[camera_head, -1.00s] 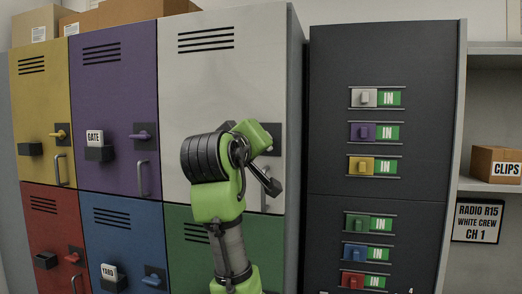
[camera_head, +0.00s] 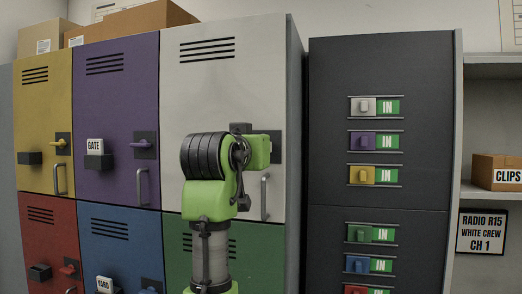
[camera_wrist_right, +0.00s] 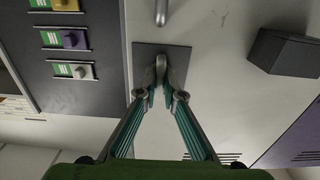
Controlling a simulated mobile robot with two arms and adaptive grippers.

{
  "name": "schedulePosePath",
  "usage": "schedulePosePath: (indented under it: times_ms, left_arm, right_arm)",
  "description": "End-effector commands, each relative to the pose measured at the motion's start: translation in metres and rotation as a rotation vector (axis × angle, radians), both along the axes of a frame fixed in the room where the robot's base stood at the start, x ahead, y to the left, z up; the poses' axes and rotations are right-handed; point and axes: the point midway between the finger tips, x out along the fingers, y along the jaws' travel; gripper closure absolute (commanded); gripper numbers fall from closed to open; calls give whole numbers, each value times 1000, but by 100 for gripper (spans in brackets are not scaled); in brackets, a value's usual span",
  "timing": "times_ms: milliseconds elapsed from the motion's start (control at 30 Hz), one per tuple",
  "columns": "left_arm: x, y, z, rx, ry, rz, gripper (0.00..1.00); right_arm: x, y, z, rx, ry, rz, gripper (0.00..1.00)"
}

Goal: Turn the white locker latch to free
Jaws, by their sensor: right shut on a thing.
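The white locker door (camera_head: 215,75) is at the top right of the locker block, with a vertical handle (camera_head: 265,197). Its dark latch plate (camera_head: 277,148) shows just right of my green right arm in the head view. In the right wrist view, which is turned upside down, the plate (camera_wrist_right: 181,54) lies behind my right gripper (camera_wrist_right: 161,68). The fingertips are together over the plate, shut on the latch, which they almost wholly hide; I cannot tell its angle. In the head view my arm hides the right gripper. My left gripper is not in view.
A dark holder box (camera_wrist_right: 283,53) sticks out from the white door beside the latch. Purple (camera_head: 117,120), yellow and blue lockers stand to the left. A dark cabinet (camera_head: 375,60) with coloured sliders marked IN stands to the right.

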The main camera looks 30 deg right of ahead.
Motion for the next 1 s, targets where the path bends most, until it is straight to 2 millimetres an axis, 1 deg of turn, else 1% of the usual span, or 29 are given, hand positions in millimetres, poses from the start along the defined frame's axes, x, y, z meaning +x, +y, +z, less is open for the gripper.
schedulePosePath:
  times_ms: [500, 533, 567, 600, 900, 1000]
  left_arm:
    - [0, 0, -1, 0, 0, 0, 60]
    - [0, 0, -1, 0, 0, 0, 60]
    - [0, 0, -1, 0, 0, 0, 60]
    - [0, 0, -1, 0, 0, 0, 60]
    - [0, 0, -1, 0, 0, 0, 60]
    - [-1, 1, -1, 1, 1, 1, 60]
  right_arm:
    - [0, 0, -1, 16, -13, 1, 100]
    - [0, 0, -1, 16, -13, 1, 87]
    - [0, 0, -1, 15, -13, 1, 79]
    - [0, 0, -1, 15, -13, 1, 75]
    - [0, 0, 0, 13, -14, 1, 75]
    - [-3, 5, 0, 12, -14, 2, 75]
